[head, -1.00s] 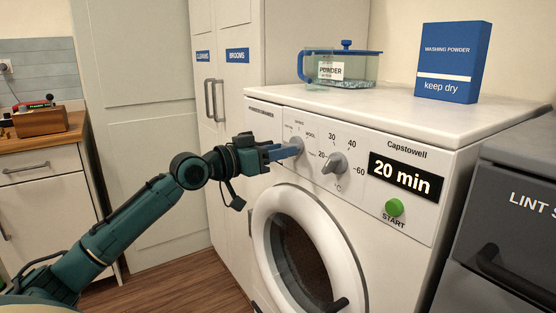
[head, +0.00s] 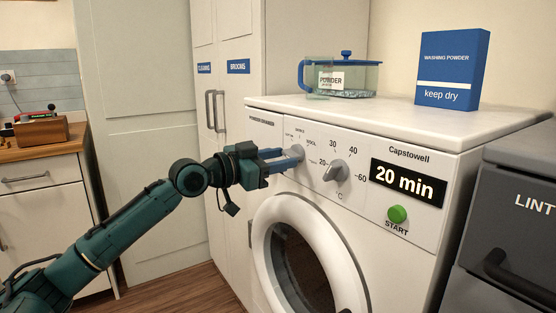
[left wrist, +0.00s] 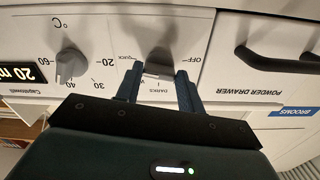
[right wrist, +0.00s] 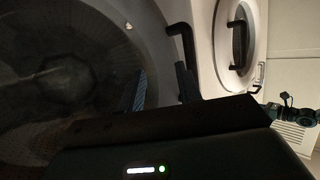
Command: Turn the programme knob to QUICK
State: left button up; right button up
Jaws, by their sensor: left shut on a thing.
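The grey programme knob (head: 296,153) is on the left of the washing machine's white front panel. My left gripper (head: 284,158) is shut on it, with blue fingers on either side. In the left wrist view, which is upside down, the knob (left wrist: 160,62) stands between the two fingertips (left wrist: 158,88). The QUICK mark (left wrist: 127,57) is left of the knob there, OFF is to its right and DARKS is below. I cannot tell clearly which mark the knob points to. My right gripper (right wrist: 160,88) is open and empty in the right wrist view; it is outside the head view.
The temperature knob (head: 337,171), a display (head: 407,182) reading "20 min" and a green start button (head: 398,213) are right of the programme knob. A powder jar (head: 345,78) and a blue washing powder box (head: 450,68) stand on top. A dark grey machine (head: 510,215) is at the right.

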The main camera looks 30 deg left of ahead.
pick_arm(q)
jog(key=o, duration=1)
jog(key=b+v, duration=0.3)
jog(key=v, duration=1)
jog(key=shift+b, duration=0.3)
pick_arm(e)
jog(key=shift+w+a+f+n, duration=0.3)
jog(key=shift+f+n, duration=0.05)
jog(key=shift+f, duration=0.3)
jog(key=shift+w+a+f+n, duration=0.25)
jog(key=shift+f+n, duration=0.1)
jog(key=shift+f, duration=0.25)
pick_arm(q)
jog(key=shift+s, duration=0.1)
